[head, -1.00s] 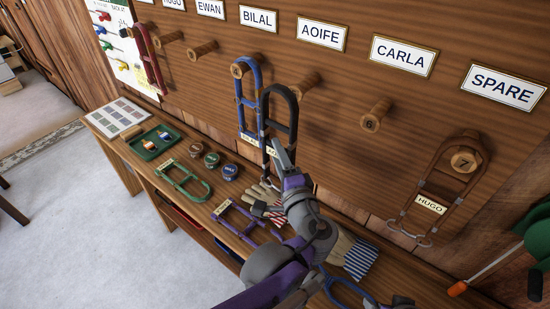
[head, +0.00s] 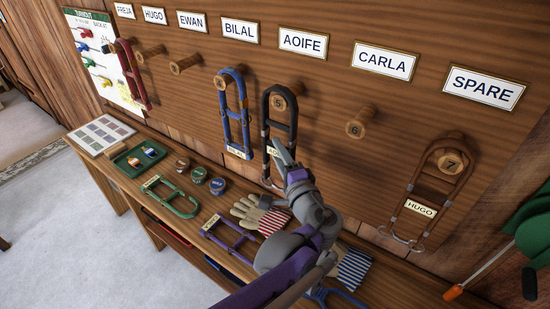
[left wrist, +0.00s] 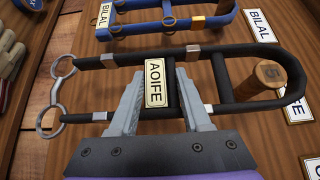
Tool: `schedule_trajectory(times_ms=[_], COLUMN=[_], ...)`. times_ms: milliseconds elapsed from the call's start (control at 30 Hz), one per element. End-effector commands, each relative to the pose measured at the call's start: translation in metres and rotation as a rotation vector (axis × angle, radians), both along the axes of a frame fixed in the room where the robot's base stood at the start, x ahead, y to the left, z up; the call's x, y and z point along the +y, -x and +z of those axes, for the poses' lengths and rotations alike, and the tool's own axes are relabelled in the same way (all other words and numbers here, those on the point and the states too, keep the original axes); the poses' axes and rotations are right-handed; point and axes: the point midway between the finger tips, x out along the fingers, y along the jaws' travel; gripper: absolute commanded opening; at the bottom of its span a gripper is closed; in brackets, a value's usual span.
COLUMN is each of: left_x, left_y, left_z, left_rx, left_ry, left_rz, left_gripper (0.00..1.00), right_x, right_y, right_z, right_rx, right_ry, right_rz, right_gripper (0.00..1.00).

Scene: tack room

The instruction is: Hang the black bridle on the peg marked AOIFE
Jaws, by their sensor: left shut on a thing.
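The black bridle (head: 266,122) is upright against the board, with its top loop around the face of peg 5 (head: 279,103), below the AOIFE sign (head: 303,42). In the left wrist view the black bridle (left wrist: 240,54) shows its AOIFE tag (left wrist: 157,83), and the peg (left wrist: 258,82) appears inside the loop. I cannot tell whether the loop rests on the peg. My left gripper (head: 276,154) is shut on the bridle at its tagged part; in the left wrist view its fingers (left wrist: 160,108) sit either side of the tag. My right gripper is not in view.
A blue bridle (head: 234,112) hangs just left, a brown one (head: 436,180) on peg 7, a red one (head: 130,70) far left. Peg 6 (head: 360,124) is empty. Gloves (head: 262,213), tins and a green bridle (head: 172,197) lie on the bench (head: 130,183).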

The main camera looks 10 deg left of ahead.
Motion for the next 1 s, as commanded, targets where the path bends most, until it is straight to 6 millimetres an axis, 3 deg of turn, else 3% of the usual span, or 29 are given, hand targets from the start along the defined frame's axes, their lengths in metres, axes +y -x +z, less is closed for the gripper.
schedule_trajectory(times_ms=[500, 1000], left_x=[-0.011, -0.013], left_y=[-0.026, -0.033], left_z=[-0.004, -0.010], left_rx=[0.000, 0.000], left_ry=[-0.001, -0.001], left_rz=[0.000, 0.000], left_gripper=[0.00, 0.00], right_x=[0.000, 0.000], right_y=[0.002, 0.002], right_z=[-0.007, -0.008], right_rx=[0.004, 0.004], right_ry=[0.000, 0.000], right_rz=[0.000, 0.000], right_gripper=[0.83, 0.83])
